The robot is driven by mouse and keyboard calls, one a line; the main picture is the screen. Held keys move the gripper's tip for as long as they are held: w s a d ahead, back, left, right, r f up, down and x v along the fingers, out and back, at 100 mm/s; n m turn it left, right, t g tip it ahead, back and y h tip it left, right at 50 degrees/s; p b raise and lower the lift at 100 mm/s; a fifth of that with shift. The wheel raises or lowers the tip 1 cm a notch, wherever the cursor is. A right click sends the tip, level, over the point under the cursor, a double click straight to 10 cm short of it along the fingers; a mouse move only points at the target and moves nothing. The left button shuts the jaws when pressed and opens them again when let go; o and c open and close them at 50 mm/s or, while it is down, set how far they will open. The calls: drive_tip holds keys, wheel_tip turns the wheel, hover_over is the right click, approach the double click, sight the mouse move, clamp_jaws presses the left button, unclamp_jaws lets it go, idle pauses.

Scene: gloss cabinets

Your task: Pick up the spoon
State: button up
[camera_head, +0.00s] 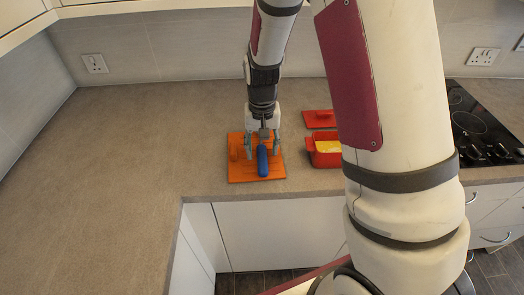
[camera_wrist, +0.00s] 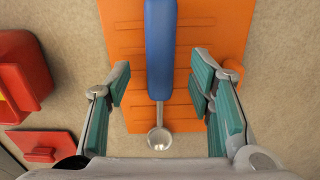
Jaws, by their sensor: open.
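The spoon has a blue handle (camera_wrist: 160,50) and a small metal bowl end (camera_wrist: 159,138), and it lies on an orange board (camera_wrist: 122,40) in the wrist view. In the head view the blue handle (camera_head: 262,161) shows on the orange board (camera_head: 240,174), pointing toward the counter's front edge. My gripper (camera_head: 263,148) is above the board, pointing down. In the wrist view my gripper (camera_wrist: 162,82) is open, with one green-padded finger on each side of the spoon and a gap on both sides. The spoon's metal end is hidden behind my gripper in the head view.
A red pot (camera_head: 325,158) with yellow contents stands right of the board, with a red lid (camera_head: 319,119) behind it. A black hob (camera_head: 478,125) is at the far right. The counter's left side (camera_head: 110,150) is clear. My arm hides part of the right.

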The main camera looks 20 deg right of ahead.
wheel_tip(320, 180, down, 2)
clamp_jaws()
idle(0.3)
